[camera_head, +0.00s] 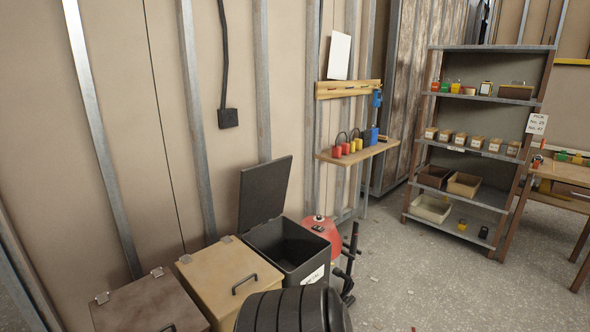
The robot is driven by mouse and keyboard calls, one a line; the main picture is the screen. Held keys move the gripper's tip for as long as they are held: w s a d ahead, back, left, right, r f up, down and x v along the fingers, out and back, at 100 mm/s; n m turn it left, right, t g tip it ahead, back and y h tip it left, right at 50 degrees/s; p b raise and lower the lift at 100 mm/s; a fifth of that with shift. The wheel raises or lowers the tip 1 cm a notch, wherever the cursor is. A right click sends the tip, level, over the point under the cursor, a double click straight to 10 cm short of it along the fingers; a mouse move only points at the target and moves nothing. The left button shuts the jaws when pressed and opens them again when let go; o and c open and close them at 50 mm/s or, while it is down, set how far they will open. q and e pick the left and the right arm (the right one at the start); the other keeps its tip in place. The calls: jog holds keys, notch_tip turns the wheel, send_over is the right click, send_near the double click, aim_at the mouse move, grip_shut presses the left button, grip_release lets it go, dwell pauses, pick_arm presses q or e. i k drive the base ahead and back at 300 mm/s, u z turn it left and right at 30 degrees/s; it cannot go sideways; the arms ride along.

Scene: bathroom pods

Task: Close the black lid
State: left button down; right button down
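The black lid (264,191) stands raised at the back of a black bin (268,257), tilted back toward the wall. The bin is open at the top and its inside looks dark and empty as far as I can see. A white label is on its front side.
A tan bin (225,272) and a brown bin (146,303), both with shut lids, stand left of it. A black ribbed object (290,311) is in front. A red object (323,233) stands close right.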

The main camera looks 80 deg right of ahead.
aim_at(263, 187)
jog(key=z, duration=2.55)
